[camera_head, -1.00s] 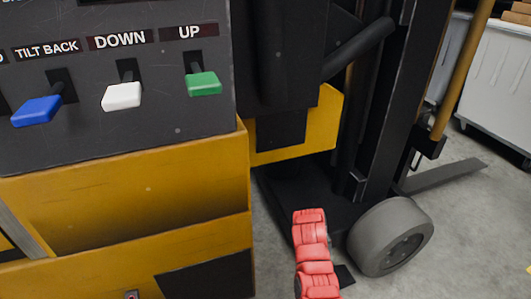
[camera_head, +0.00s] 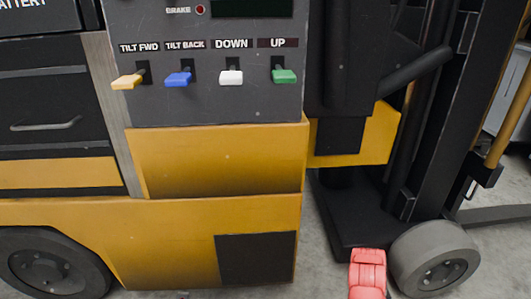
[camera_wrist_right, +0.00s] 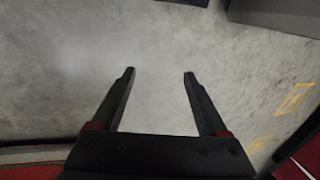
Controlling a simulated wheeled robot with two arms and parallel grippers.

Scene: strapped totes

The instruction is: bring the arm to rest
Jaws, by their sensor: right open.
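My right gripper (camera_wrist_right: 160,73) shows in the right wrist view. Its two black fingers are apart, with nothing between them, over bare grey floor. In the head view a red part of my arm (camera_head: 368,272) shows at the bottom, in front of the yellow and black forklift (camera_head: 215,160) and left of its front wheel. The gripper itself is out of the head view. My left gripper is in neither view.
The forklift's panel has yellow (camera_head: 127,81), blue (camera_head: 179,78), white (camera_head: 231,77) and green (camera_head: 284,76) levers. The mast (camera_head: 440,130) and front wheel (camera_head: 434,260) are at right. Concrete floor is clear under the right gripper (camera_wrist_right: 90,60).

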